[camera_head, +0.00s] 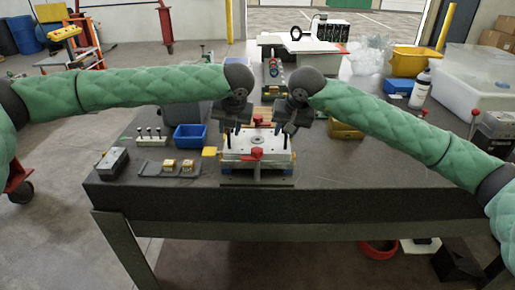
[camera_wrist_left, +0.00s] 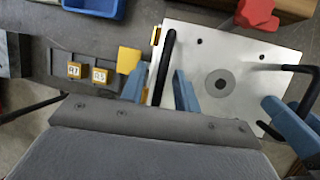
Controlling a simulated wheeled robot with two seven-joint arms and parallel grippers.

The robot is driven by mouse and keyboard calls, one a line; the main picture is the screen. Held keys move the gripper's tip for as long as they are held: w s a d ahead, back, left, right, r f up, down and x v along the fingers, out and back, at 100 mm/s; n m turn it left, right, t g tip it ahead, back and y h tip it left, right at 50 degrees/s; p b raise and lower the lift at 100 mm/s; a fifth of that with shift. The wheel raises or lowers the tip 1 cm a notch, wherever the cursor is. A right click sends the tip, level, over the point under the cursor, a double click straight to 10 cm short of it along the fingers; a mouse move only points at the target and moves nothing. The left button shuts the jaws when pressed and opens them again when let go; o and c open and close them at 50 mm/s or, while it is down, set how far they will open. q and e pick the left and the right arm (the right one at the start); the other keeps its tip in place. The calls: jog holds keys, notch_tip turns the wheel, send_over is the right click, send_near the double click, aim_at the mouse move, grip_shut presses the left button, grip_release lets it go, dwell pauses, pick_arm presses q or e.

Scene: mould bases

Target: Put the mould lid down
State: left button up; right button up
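The mould lid (camera_head: 238,147) is a pale metal plate with a round ring at its centre; it also shows in the left wrist view (camera_wrist_left: 235,58). It lies flat over the mould base (camera_head: 240,178) at the table's front; the contact between them is hidden. A black handle stands at each side of the lid. My left gripper (camera_head: 234,128) is at the left handle (camera_wrist_left: 166,62). Its blue fingers (camera_wrist_left: 161,90) stand apart on either side of this handle with gaps. My right gripper (camera_head: 285,129) is at the right handle (camera_wrist_left: 298,69); its finger gap is unclear.
Red clamps (camera_head: 257,152) sit around the mould. To the left are a yellow block (camera_head: 209,151), a dark holder with small gold blocks (camera_head: 187,165), a blue bin (camera_head: 190,137) and a grey box (camera_head: 112,163). The table front right of the mould is clear.

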jog(key=shift+s+r, duration=0.1)
jog(key=shift+r, duration=0.1)
pick_arm(q)
jog(key=v, duration=1.1)
jog(key=shift+r, duration=0.2)
pick_arm(e)
jog(key=v, duration=1.1)
jog(key=shift+s+d+r, duration=0.15)
jog(key=shift+d+r, duration=0.05)
jog(key=shift+r, duration=0.05)
pick_arm(q)
jog(key=shift+o, duration=0.4)
jog(key=o, duration=1.4)
jog(key=shift+o, duration=0.2)
jog(key=shift+r, duration=0.15)
pick_arm(e)
jog(key=shift+r, duration=0.15)
pick_arm(q)
notch_tip(320, 180, up, 7)
jog(key=p, duration=0.8)
pick_arm(e)
notch_tip(320, 180, up, 8)
pick_arm(q)
jog(key=shift+s, duration=0.1)
pick_arm(e)
jog(key=shift+f, duration=0.2)
